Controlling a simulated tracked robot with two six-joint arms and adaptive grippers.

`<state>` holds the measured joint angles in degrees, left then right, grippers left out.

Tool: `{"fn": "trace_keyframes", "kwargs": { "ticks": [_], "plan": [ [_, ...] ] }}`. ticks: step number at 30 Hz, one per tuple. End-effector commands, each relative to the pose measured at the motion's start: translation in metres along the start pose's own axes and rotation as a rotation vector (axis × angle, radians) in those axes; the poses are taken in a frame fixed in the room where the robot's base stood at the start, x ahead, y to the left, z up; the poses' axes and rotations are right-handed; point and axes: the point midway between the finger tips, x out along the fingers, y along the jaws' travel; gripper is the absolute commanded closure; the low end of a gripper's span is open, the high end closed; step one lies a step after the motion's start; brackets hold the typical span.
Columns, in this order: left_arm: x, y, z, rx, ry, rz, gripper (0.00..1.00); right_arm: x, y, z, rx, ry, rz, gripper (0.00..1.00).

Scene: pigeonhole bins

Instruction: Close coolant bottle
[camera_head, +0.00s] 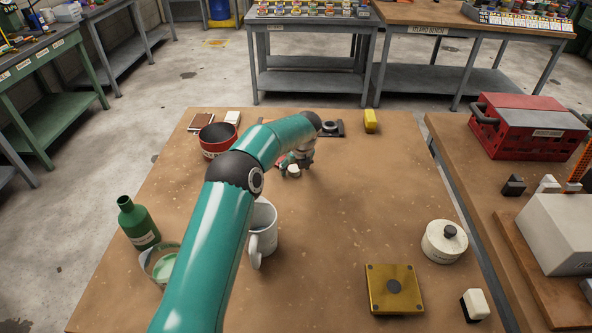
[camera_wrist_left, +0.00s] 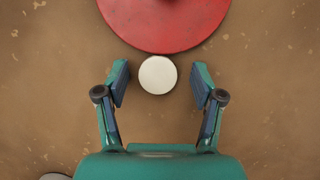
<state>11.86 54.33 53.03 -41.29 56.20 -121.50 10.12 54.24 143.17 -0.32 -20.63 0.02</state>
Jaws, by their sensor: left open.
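The green bottle (camera_head: 140,226) stands upright at the left of the table, with a pale label; its neck top looks dark and I cannot make out its opening. A small round white cap (camera_head: 293,169) lies at the table's middle; it also shows in the left wrist view (camera_wrist_left: 157,75). My left gripper (camera_head: 296,167) is above it, partly hidden by my arm. In the left wrist view the gripper (camera_wrist_left: 160,71) is open, with the white cap between its fingertips and a gap on both sides. My right gripper is not in view.
A red disc (camera_wrist_left: 168,22) lies right beside the cap. A red pot (camera_head: 216,152) is farther back. The table's middle right is clear.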

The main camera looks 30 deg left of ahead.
Motion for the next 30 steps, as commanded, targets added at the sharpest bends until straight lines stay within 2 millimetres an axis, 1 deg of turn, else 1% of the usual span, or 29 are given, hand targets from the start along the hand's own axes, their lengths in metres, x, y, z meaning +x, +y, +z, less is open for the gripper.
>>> {"fn": "trace_keyframes", "kwargs": {
  "ticks": [5,8,12,13,24,30],
  "plan": [
    [-0.0003,-0.0001,-0.0001,0.000,0.000,0.000,0.32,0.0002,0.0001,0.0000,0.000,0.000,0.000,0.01],
    [-0.0004,-0.0001,-0.0001,0.000,0.000,0.000,0.47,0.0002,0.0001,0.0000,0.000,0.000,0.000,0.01],
    [-0.0005,-0.0003,-0.0002,0.000,0.000,0.000,0.71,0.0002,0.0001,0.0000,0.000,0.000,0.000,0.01],
    [-0.0005,-0.0004,-0.0002,0.000,0.000,0.000,0.75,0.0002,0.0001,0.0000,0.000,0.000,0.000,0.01],
    [-0.0013,-0.0008,0.0000,0.001,0.000,0.000,0.75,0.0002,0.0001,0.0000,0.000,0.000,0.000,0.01],
    [-0.0100,-0.0014,0.0040,0.000,-0.002,-0.002,0.75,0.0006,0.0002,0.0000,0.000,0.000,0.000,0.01]
  ]
}}
